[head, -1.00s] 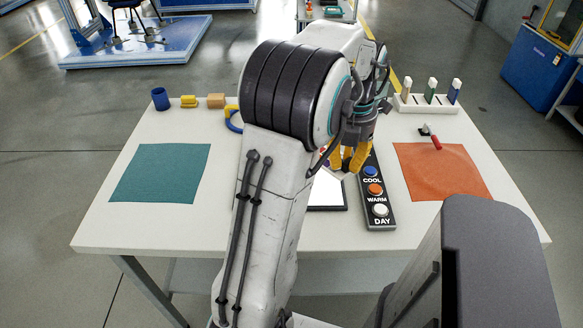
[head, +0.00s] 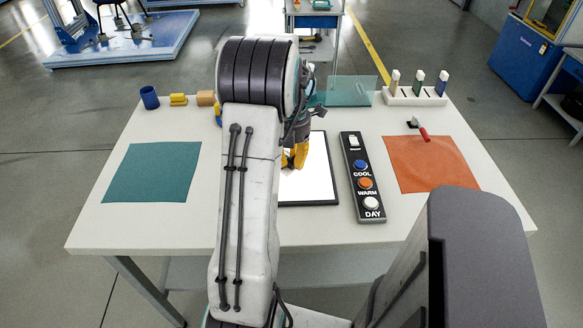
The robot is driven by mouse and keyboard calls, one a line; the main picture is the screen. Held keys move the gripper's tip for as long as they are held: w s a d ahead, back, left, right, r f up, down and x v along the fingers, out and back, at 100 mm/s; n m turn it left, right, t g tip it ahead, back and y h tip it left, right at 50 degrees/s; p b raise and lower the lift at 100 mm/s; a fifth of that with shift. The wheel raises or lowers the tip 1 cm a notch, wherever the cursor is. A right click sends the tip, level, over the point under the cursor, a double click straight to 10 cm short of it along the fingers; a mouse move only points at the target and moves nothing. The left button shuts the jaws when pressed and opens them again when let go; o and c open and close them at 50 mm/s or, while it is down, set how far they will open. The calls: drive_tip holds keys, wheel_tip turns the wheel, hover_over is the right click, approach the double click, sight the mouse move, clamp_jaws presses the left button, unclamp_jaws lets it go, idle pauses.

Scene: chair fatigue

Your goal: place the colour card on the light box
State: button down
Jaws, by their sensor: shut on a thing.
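My gripper (head: 294,158) has yellow fingers and is over the upper left part of the light box (head: 318,180), a bright white panel with a dark rim. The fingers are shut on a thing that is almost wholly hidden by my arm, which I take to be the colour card. I cannot tell whether it touches the panel. My arm also covers the left side of the light box.
A dark button strip (head: 353,197) with blue, orange and white buttons lies right of the light box. A teal mat (head: 153,172) is left, an orange mat (head: 433,164) right. A rack (head: 415,98), a clear teal sheet (head: 350,91) and a blue cup (head: 150,98) stand at the back.

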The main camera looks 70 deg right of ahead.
sight(292, 178)
drive_tip(key=shift+f+p, duration=0.4)
drive_tip(key=shift+f, duration=1.55)
drive_tip(key=shift+f, duration=0.15)
drive_tip(key=c, duration=1.2)
unclamp_jaws()
wheel_tip(292, 178, up, 11)
drive_tip(key=shift+d+r+b, duration=0.1)
drive_tip(key=shift+d+b, duration=0.05)
drive_tip(key=shift+b, duration=0.25)
drive_tip(key=shift+r, duration=0.6)
